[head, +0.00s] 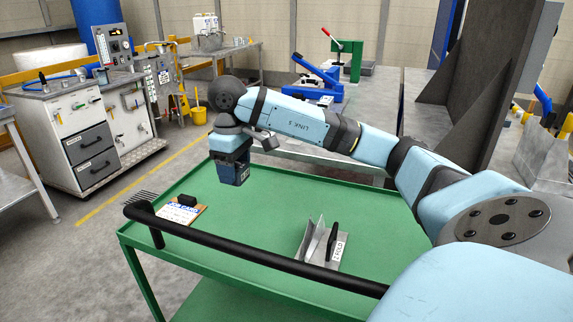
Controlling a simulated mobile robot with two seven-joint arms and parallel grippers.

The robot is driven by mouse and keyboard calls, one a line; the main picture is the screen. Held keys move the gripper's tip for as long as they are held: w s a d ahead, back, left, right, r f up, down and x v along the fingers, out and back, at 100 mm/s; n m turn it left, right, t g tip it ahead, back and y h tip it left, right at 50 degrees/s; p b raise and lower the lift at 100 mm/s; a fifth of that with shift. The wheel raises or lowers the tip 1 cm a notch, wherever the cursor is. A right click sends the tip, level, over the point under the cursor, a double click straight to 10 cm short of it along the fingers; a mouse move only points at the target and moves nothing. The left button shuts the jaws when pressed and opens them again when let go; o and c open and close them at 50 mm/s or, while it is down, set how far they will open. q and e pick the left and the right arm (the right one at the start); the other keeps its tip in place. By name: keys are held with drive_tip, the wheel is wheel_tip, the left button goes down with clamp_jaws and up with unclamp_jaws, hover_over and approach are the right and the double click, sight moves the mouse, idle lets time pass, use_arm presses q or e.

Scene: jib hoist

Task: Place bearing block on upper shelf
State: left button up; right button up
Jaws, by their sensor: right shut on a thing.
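My right arm reaches in from the right, and its gripper (231,153) points down over the far left part of a green trolley. The gripper is shut on a dark blue block (234,174), which I take as the bearing block, with a small pale label on its side. The fingertips are hard to make out. The trolley's upper shelf (265,210) is a flat green tray with a low rim. The block appears over this shelf; I cannot tell whether it touches it. My left gripper is not in view.
A clipboard with paper (184,212) and a black object lies at the shelf's left. A grey metal holder (322,247) with upright plates stands front centre. A black handle bar (255,250) crosses the near side. The shelf between is clear. Workbenches stand behind.

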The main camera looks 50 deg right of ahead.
wheel_tip(320, 180, down, 20)
drive_tip(key=shift+b, duration=1.25)
drive_tip(key=shift+f, duration=0.1)
drive_tip(key=o, duration=1.2)
drive_tip(key=shift+o, duration=0.2)
wheel_tip(320, 180, up, 12)
drive_tip(key=p, duration=0.1)
drive_tip(key=shift+p, duration=0.35)
